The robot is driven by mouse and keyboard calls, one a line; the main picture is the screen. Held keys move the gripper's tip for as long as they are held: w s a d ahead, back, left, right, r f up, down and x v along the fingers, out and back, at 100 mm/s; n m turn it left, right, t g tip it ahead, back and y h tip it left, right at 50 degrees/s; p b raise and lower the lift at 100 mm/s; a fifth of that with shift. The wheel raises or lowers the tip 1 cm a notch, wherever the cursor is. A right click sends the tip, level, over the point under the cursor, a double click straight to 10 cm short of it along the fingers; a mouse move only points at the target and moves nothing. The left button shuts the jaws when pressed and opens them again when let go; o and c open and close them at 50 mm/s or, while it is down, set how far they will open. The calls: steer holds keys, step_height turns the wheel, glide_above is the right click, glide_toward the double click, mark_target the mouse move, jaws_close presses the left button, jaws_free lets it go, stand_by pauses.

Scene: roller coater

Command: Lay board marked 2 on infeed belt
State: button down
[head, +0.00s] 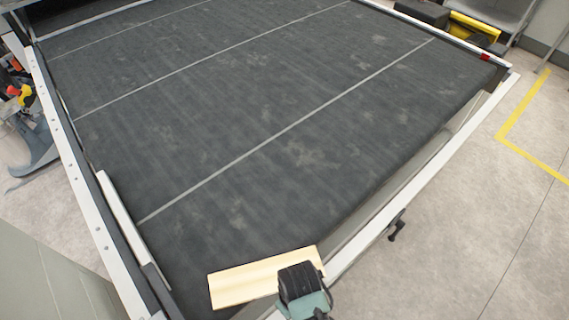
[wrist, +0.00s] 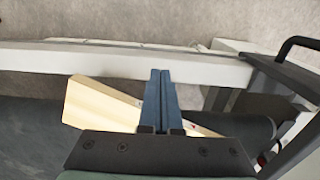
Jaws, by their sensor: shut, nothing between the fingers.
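A pale wooden board (head: 245,281) lies at the near end of the dark infeed belt (head: 270,130), close to the belt's near right edge. No number shows on it in either view. In the wrist view the board (wrist: 100,104) lies behind my gripper (wrist: 161,75), whose two blue fingers are shut together with nothing between them. The fingers and palm hide the board's middle. In the head view my wrist (head: 303,283) covers the board's right part, and the fingertips are hidden. I cannot tell whether the fingers touch the board.
A white side rail (head: 425,185) runs along the belt's right edge, and another white rail (head: 88,205) along its left. Light lines cross the belt, which is otherwise empty. A black handle (wrist: 298,45) stands at the wrist view's right. A yellow floor line (head: 520,110) lies beyond.

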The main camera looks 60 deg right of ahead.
mark_target(274, 283)
steer(key=w, duration=0.3)
steer(key=shift+w+d+r+p, duration=0.2)
steer(key=shift+w+d+p, duration=0.1)
steer(key=shift+d+p, duration=0.1)
steer(key=shift+w+d+b, duration=0.25)
steer(key=shift+w+b, duration=0.05)
steer(key=shift+w, duration=0.7)
steer(key=shift+w+d+b, duration=0.25)
steer(key=shift+w+b, duration=0.05)
steer(key=shift+w, duration=0.65)
steer(key=shift+s, duration=0.1)
